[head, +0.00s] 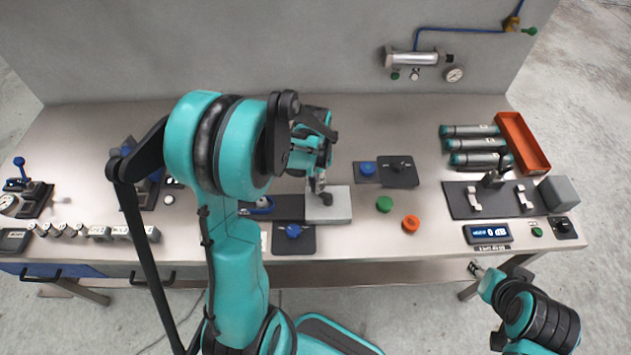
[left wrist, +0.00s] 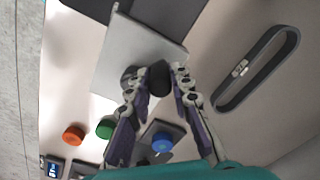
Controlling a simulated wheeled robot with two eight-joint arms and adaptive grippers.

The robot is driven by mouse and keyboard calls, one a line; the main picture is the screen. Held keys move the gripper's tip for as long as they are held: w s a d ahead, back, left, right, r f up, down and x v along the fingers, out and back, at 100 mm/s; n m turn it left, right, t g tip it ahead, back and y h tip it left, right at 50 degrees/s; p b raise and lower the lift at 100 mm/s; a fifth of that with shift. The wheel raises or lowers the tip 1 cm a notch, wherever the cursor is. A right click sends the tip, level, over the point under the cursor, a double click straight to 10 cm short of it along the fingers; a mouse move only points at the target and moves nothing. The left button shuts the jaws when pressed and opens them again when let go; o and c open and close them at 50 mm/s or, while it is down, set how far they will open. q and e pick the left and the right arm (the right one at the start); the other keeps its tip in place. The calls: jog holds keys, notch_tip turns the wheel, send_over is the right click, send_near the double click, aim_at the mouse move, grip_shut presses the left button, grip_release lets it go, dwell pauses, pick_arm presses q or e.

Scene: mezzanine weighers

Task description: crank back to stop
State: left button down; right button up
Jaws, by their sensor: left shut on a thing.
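The crank's dark knob (left wrist: 158,78) stands on a light grey block (left wrist: 112,62) in the left wrist view. In the head view the block (head: 340,206) sits near the middle of the bench, with the dark knob (head: 327,199) at its top. My left gripper (head: 318,188) reaches down over it, and its fingers (left wrist: 156,88) are shut on the knob from both sides. The crank's arm is mostly hidden, so I cannot tell its angle or the stop. My right gripper (head: 476,268) hangs in front of the bench, away from the block; its finger gap is too small to judge.
Green (head: 384,204) and orange (head: 411,223) round knobs stand right of the block. A blue knob (head: 368,168) lies behind, another blue knob (head: 293,230) in front. Grey cylinders (head: 470,131) lie by an orange tray (head: 523,143). My left arm hides part of the bench.

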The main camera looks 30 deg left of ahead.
pick_arm(q)
jog(key=s+n, duration=0.1)
jog(key=n, duration=0.1)
jog(key=s+n+b, duration=0.1)
jog(key=n, duration=0.1)
jog(key=shift+d+n, duration=0.2)
jog(key=shift+n, duration=0.2)
jog(key=n, duration=0.1)
jog(key=s+n, duration=0.1)
jog(key=n, duration=0.1)
jog(key=d+n, duration=0.1)
jog(key=shift+s+n+b, duration=0.25)
jog(key=shift+n+b, duration=0.05)
jog(key=n, duration=0.1)
jog(key=d+n, duration=0.1)
jog(key=n, duration=0.1)
jog(key=s+n, duration=0.1)
jog(key=shift+d, duration=0.25)
jog(key=shift+s+d+n+b, duration=0.15)
jog(key=shift+d+n, duration=0.25)
jog(key=shift+n, duration=0.75)
jog(key=shift+w+d+n+b, duration=0.1)
jog(key=shift+d+n+b, duration=0.25)
jog(key=shift+n, duration=0.8)
jog(key=shift+d, duration=0.1)
jog(key=c, duration=1.4)
grip_release()
jog(key=shift+o, duration=0.2)
